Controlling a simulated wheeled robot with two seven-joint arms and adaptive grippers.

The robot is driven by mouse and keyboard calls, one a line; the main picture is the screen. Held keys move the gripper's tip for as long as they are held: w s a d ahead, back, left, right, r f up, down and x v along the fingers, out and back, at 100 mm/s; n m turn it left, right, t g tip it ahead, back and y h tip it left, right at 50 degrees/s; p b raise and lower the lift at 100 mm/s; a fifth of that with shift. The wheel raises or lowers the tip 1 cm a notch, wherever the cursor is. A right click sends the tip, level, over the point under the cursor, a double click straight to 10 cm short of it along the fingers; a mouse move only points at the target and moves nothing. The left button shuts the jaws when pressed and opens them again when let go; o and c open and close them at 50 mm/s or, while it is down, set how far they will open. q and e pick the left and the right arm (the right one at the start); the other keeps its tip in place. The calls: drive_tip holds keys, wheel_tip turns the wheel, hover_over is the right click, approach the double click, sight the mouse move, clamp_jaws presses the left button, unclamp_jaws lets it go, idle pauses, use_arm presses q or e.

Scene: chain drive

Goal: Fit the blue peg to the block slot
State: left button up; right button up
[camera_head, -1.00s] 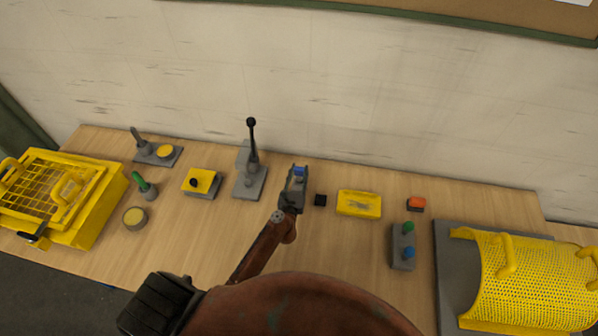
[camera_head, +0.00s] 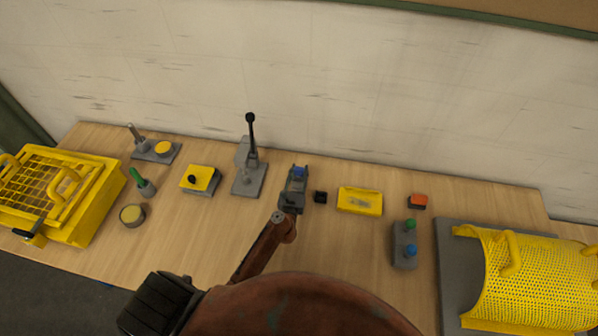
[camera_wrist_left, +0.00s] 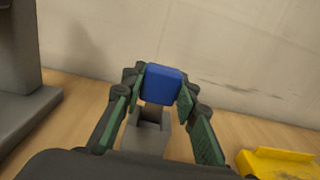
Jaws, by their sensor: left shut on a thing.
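The blue peg (camera_wrist_left: 163,84) is held between the green-padded fingers of my left gripper (camera_wrist_left: 160,97) in the left wrist view. A grey block (camera_wrist_left: 150,132) shows just below and in front of the peg in the left wrist view. My right gripper is not in view.
A grey lever press (camera_head: 249,178) stands close to the left of the gripper. A small black cube (camera_head: 320,197) and a yellow tray (camera_head: 360,201) lie to the right. A grey two-button box (camera_head: 404,245) stands nearer. The front middle of the table is clear.

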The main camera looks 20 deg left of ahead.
use_arm(q)
drive_tip(key=shift+f+b, duration=0.85)
drive_tip(key=shift+f, duration=0.2)
drive_tip(key=o, duration=1.3)
drive_tip(key=shift+c, duration=0.2)
drive_tip(key=v, duration=1.2)
